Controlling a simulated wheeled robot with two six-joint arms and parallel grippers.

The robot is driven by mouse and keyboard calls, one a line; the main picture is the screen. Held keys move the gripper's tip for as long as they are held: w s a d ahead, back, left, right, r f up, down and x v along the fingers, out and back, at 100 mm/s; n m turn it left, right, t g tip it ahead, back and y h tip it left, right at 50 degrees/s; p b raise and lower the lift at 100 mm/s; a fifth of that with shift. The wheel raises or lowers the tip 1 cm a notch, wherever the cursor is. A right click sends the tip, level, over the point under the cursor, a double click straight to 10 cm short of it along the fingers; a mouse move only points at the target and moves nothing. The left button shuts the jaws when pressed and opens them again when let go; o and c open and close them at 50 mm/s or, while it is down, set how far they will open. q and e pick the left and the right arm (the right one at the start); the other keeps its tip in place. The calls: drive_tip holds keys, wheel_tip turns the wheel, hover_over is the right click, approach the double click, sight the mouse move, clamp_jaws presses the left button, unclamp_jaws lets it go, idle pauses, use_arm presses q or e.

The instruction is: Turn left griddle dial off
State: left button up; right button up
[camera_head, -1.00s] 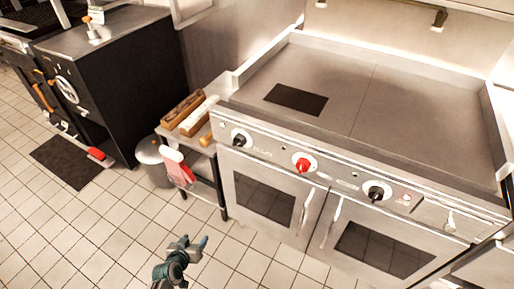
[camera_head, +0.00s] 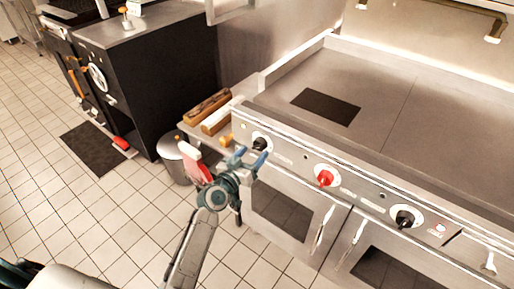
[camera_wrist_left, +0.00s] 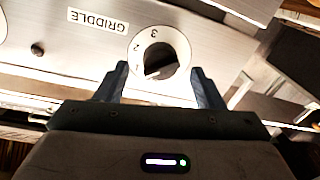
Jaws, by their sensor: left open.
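The left griddle dial (camera_head: 261,144) is a black knob on a white disc at the left end of the steel griddle's front panel. In the left wrist view the dial (camera_wrist_left: 160,60) shows a scale with 2 and 3 and a "GRIDDLE" label (camera_wrist_left: 98,20) beside it. My left gripper (camera_head: 250,158) is just in front of and below the dial. In the left wrist view the open fingers (camera_wrist_left: 158,82) stand either side of the dial's lower part, with a gap between them; contact cannot be told. My right gripper does not show.
A red dial (camera_head: 325,177) and another black dial (camera_head: 405,218) sit further right on the panel. Oven doors (camera_head: 282,205) are below. A side table with wooden boxes (camera_head: 207,108) and a grey bin (camera_head: 176,160) stand left.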

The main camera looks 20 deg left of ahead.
sight(259, 145)
use_arm(q)
drive_tip(key=shift+x, duration=1.5)
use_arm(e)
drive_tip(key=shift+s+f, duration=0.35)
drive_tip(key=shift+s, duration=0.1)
use_arm(q)
drive_tip(key=shift+c, duration=0.4)
drive_tip(key=c, duration=0.9)
drive_tip(key=shift+o, duration=0.2)
